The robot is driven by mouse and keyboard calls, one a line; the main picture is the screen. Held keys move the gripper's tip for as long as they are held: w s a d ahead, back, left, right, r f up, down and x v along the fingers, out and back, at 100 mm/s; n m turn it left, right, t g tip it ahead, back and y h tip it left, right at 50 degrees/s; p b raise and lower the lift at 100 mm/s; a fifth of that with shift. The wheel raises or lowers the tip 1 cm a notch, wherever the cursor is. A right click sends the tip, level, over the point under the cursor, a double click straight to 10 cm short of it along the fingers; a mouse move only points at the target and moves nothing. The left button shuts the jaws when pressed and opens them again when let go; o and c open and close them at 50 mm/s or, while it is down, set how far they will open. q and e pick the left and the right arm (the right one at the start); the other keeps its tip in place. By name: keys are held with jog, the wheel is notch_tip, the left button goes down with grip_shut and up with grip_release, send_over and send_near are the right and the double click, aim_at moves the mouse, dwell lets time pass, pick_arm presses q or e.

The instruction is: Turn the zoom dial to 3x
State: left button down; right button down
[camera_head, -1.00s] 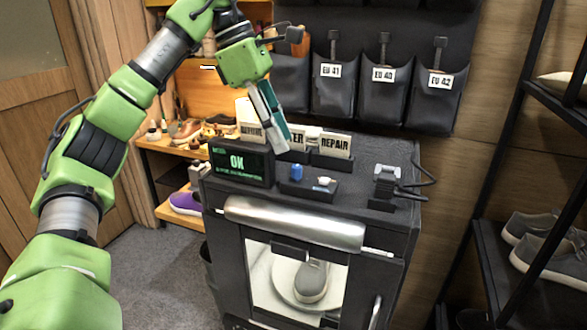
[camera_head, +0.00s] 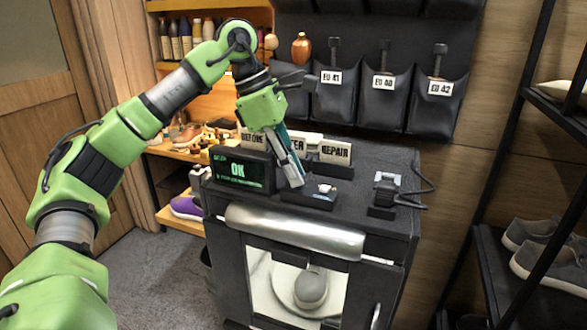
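I cannot make out a dial marked with zoom steps. A small grey device (camera_head: 386,182) with a cable stands on the right of the black cabinet's top; its details are too small to read. My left gripper (camera_head: 293,178) points down over the left part of a small black tray (camera_head: 316,202) on the cabinet top. I cannot tell if its fingers are apart or touch the tray. The blue piece on that tray is hidden behind the fingers. My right gripper is out of view.
A screen reading OK (camera_head: 238,171) stands left of the gripper. A grey shoe (camera_head: 311,287) shows in the cabinet's window. Hanging pockets (camera_head: 384,103) line the wall. A shoe rack (camera_head: 487,240) stands at right.

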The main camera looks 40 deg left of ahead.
pick_arm(q)
jog(key=m+g+p, duration=0.1)
jog(key=m+p, duration=0.2)
jog(key=shift+w+r, duration=0.1)
jog(key=shift+r, duration=0.1)
jog(key=m+g+p, duration=0.1)
jog(key=m, duration=0.1)
jog(key=m+g+p, duration=0.1)
jog(key=m+p, duration=0.1)
jog(key=shift+w+h, duration=0.1)
jog(key=shift+h, duration=0.2)
jog(key=shift+w+f+m+g+p, duration=0.15)
jog(key=shift+m+g+p, duration=0.25)
jog(key=shift+m+p, duration=1)
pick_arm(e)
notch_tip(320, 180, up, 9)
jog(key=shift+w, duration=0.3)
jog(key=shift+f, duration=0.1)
pick_arm(q)
jog(key=c, duration=2)
grip_release()
